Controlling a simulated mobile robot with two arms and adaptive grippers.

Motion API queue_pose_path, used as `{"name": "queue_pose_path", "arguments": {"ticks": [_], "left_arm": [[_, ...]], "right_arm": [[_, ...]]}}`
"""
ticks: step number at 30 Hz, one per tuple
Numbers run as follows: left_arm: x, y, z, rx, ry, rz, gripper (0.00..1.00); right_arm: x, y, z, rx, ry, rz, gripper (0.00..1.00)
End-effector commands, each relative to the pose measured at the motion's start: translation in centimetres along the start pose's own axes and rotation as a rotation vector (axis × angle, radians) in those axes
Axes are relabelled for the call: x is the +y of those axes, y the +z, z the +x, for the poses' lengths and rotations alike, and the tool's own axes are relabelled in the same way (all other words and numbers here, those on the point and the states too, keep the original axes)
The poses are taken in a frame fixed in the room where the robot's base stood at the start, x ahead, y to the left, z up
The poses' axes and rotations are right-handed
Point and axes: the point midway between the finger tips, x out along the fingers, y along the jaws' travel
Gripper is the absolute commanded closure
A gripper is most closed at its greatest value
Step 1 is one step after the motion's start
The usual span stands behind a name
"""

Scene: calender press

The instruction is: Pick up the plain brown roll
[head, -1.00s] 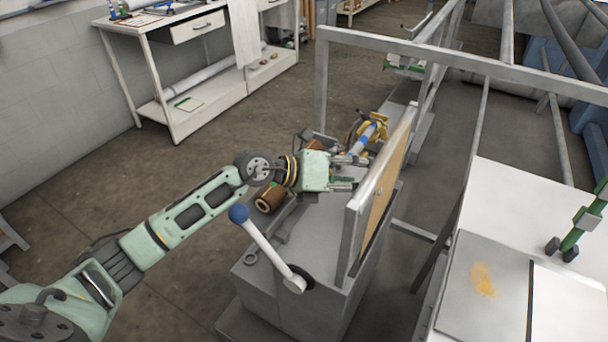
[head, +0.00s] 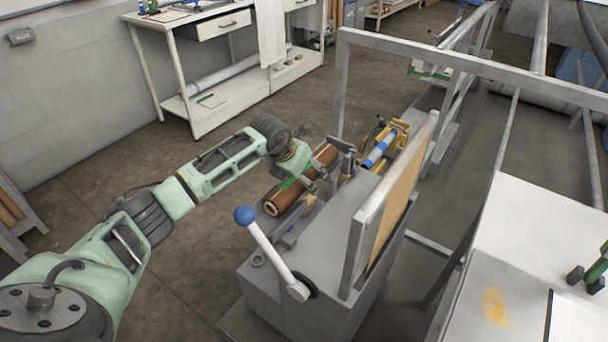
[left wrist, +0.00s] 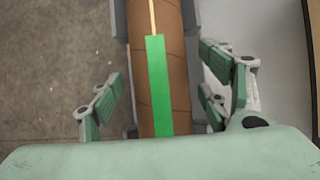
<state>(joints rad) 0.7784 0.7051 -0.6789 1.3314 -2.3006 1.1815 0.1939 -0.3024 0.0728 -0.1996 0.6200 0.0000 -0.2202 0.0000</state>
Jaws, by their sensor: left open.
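A brown roll (head: 284,199) lies on the grey machine, left of its upright panel, with its hollow near end toward me in the head view. It carries a green strip and a thin pale line, clear in the left wrist view, where the roll (left wrist: 173,60) runs up the middle. My left gripper (head: 306,178) is over the roll; in the wrist view its open fingers (left wrist: 165,95) stand on either side of it, with no clear grip. Part of the roll is hidden by the gripper in the head view.
A blue and white roll (head: 379,150) with yellow parts lies farther back. A blue-knobbed lever (head: 266,245) and the upright panel (head: 388,215) stand close by. A metal frame (head: 470,70) rises behind. A white table (head: 540,215) is at right.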

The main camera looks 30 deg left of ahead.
Motion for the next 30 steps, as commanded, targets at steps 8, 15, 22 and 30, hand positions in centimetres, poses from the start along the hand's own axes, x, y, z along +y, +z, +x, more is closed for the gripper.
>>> {"name": "queue_pose_path", "arguments": {"ticks": [8, 15, 22, 30], "left_arm": [[-0.03, 0.03, 1.17, -0.002, 0.0, 0.002, 0.3], [-0.02, 0.03, 1.14, -0.002, 0.0, 0.001, 0.42], [-0.02, 0.04, 1.13, -0.002, 0.0, 0.001, 0.62], [0.0, 0.04, 1.12, -0.002, 0.0, 0.001, 0.86]], "right_arm": [[0.17, -0.01, -0.11, 0.0, 0.002, -0.001, 0.57], [0.63, 0.02, -0.11, -0.001, 0.007, -0.003, 0.57], [0.8, -0.04, -0.11, 0.0, 0.009, -0.004, 0.57], [0.79, -0.08, -0.11, 0.001, 0.009, -0.004, 0.57]]}}
